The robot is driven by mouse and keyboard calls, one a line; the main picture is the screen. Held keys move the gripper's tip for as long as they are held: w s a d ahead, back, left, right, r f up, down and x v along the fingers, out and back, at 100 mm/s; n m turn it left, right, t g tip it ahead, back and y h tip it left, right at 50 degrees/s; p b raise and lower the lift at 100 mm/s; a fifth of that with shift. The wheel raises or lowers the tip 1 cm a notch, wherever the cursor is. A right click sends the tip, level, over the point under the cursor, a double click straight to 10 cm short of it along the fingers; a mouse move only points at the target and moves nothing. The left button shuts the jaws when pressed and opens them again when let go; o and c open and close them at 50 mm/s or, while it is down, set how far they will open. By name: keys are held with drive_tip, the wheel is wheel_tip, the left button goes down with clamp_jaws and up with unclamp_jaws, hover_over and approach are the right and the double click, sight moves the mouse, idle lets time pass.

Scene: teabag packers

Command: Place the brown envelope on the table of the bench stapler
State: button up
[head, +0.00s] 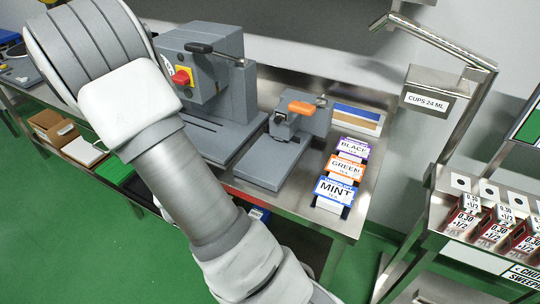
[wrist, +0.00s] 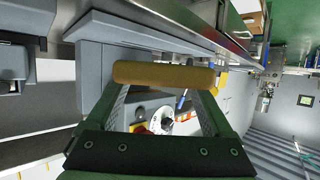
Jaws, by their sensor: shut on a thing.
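My gripper (wrist: 163,85) shows in the wrist view, its two fingers shut on the brown envelope (wrist: 163,74). The envelope shows edge-on as a yellow-brown strip across the fingertips. In the head view my arm hides the gripper and envelope. A small grey machine with an orange handle, which looks like the bench stapler (head: 300,116), stands on the steel bench. Its flat grey table (head: 262,164) extends to the front and is bare where visible. I cannot tell how far the envelope is from it.
A larger grey machine (head: 225,85) with a red knob on a yellow plate stands left of the stapler. MINT (head: 337,190), GREEN (head: 345,168) and BLACK (head: 353,147) tea boxes line its right side. A steel rack with red boxes (head: 462,222) is farther right.

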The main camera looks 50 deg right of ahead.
sight(265, 162)
drive_tip(key=s+d+r+m+g+h, duration=0.3)
drive_tip(key=s+d+r+m+h, duration=0.1)
drive_tip(key=s+d, duration=0.1)
drive_tip(key=shift+d+r+p, duration=0.3)
drive_tip(key=shift+d, duration=0.15)
drive_tip(key=s+d+m+g, duration=0.1)
drive_tip(key=s, duration=0.1)
drive_tip(key=s+d+r+m+g+h, duration=0.1)
drive_tip(key=s+m+g, duration=0.1)
drive_tip(key=s+d+r+m+g+h, duration=0.1)
drive_tip(key=s, duration=0.1)
drive_tip(key=shift+s+g+p, duration=0.3)
drive_tip(key=shift+s+d+f+m, duration=0.15)
drive_tip(key=shift+m, duration=0.15)
drive_tip(key=b+x, duration=0.1)
drive_tip(key=x, duration=0.3)
drive_tip(key=s+f+b+x, duration=0.1)
drive_tip(key=x, duration=0.3)
drive_tip(key=s+b+x, duration=0.1)
drive_tip(key=x, duration=0.4)
drive_tip(key=shift+f, duration=0.25)
drive_tip(key=shift+f+b, duration=0.45)
drive_tip(key=shift+f, duration=1.5)
drive_tip(key=shift+f, duration=0.1)
drive_tip(key=shift+f, duration=0.15)
drive_tip(key=o, duration=1.1)
